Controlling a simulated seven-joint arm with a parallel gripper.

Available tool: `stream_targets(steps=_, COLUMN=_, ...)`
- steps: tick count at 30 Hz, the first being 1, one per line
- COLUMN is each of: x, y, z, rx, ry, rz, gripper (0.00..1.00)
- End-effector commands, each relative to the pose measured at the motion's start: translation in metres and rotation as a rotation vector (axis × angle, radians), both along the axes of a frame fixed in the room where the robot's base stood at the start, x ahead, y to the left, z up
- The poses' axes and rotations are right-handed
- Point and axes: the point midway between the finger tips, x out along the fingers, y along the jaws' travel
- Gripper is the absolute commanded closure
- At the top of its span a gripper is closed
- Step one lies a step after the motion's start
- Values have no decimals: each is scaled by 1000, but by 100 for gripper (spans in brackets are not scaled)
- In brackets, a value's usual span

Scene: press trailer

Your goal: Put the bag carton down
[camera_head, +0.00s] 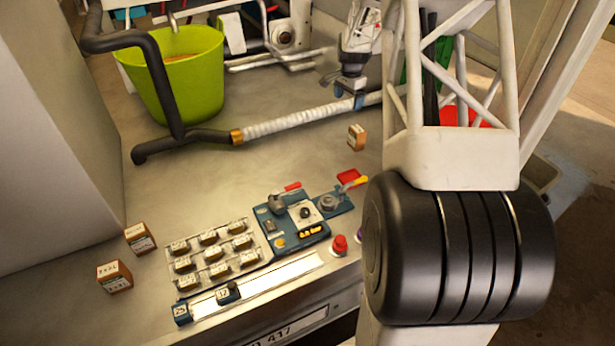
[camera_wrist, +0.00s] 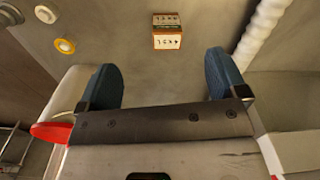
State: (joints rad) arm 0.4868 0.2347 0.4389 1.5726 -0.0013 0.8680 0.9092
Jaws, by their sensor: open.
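A small brown carton with a white printed label (camera_head: 356,137) stands on the grey surface near the white ribbed hose. In the wrist view what looks like the same carton (camera_wrist: 167,31) lies ahead of my gripper (camera_wrist: 165,78), centred between the two blue fingers and apart from both. My gripper is open and empty. In the head view it shows (camera_head: 352,94) just behind the carton, partly hidden by its own body. Two similar cartons (camera_head: 140,238) (camera_head: 114,276) stand at the left front. I cannot read which one is the bag carton.
A tray with several small labelled blocks (camera_head: 213,253) and a blue control panel (camera_head: 298,216) with red levers lie at the front. The white ribbed hose (camera_head: 295,122) and dark pipe (camera_head: 160,75) cross behind. A green bucket (camera_head: 177,75) stands back left. The left-centre surface is clear.

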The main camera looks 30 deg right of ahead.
Motion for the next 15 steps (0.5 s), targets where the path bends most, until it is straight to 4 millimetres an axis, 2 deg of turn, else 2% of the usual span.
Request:
stream_targets(steps=1, x=-6, y=16, z=15, rx=-4, ry=-6, rz=34, gripper=9)
stream_targets(steps=6, x=-28, y=64, z=57, rx=-16, ry=-20, rz=152, gripper=9)
stream_targets(steps=15, x=-80, y=146, z=118, rx=-37, ry=-44, rz=364, gripper=9)
